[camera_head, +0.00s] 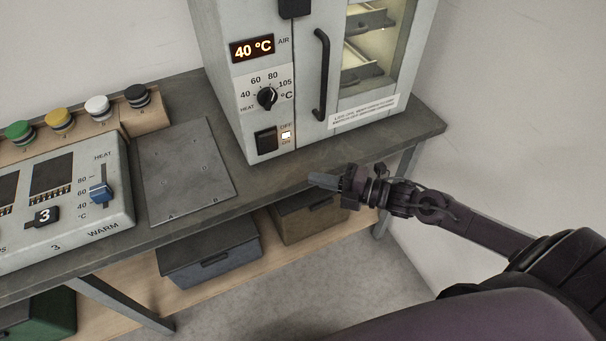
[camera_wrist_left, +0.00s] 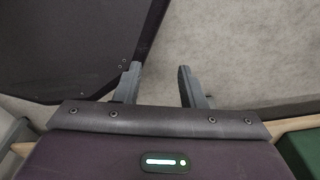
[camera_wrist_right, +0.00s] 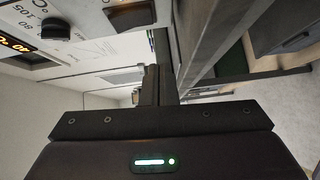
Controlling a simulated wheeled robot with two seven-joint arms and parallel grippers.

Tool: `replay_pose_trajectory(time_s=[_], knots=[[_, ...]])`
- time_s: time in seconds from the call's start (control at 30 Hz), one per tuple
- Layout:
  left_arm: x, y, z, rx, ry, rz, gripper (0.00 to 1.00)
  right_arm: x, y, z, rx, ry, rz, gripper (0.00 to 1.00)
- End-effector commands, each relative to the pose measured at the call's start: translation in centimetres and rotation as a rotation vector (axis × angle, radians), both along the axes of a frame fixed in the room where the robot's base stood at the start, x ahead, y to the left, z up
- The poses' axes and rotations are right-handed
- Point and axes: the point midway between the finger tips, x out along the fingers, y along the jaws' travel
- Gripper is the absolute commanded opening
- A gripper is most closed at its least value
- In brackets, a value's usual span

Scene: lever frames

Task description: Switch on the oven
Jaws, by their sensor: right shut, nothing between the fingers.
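The oven (camera_head: 225,60) is a light grey cabinet on the bench. Its display (camera_head: 252,49) reads 40 °C. Below are a black knob (camera_head: 267,97) and a black rocker switch (camera_head: 265,139), with a lit indicator (camera_head: 286,135) between OFF and ON labels. The oven interior is lit and its door is shut. My right gripper (camera_head: 318,180) is shut and empty, in front of the bench edge, right of and below the switch, apart from it. The right wrist view shows its closed fingers (camera_wrist_right: 157,85), the switch (camera_wrist_right: 130,15) and the knob (camera_wrist_right: 55,28). My left gripper (camera_wrist_left: 158,80) is open and empty.
A vertical black door handle (camera_head: 321,75) stands out right of the switch. A metal plate (camera_head: 185,172) and a control panel with a blue slider (camera_head: 101,192) lie to the left. Boxes (camera_head: 210,254) sit on the lower shelf. The bench front near my right gripper is clear.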

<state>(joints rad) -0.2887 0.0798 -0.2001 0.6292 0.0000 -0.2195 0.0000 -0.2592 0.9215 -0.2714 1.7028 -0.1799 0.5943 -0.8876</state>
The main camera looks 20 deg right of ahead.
Motion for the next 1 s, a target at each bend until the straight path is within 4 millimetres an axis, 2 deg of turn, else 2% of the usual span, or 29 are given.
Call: replay_pose_trajectory(time_s=[0.2, 0.4, 0.8, 0.9, 0.97, 1.0], knots=[[-0.8, 0.1, -0.2, 0.001, 0.011, 0.000, 0.36, -1.2, -1.2, -0.2, 0.001, 0.001, 0.001, 0.00], [-1.6, 0.1, -0.3, 0.002, 0.023, 0.000, 0.36, -1.2, -1.3, -0.1, 0.002, -0.001, 0.001, 0.00], [-1.6, 0.1, -0.3, 0.002, 0.024, 0.000, 0.36, -1.2, -1.4, -0.3, 0.002, 0.004, -0.005, 0.00], [-1.6, 0.1, -0.3, 0.002, 0.024, 0.000, 0.36, -0.8, -2.4, -1.8, 0.015, 0.049, -0.055, 0.00], [-1.6, 0.1, -0.3, 0.002, 0.023, 0.000, 0.36, -0.4, -3.7, -3.9, 0.032, 0.109, -0.122, 0.00], [-1.6, 0.1, -0.3, 0.002, 0.023, 0.000, 0.36, -0.2, -4.8, -5.8, 0.049, 0.163, -0.181, 0.00]])
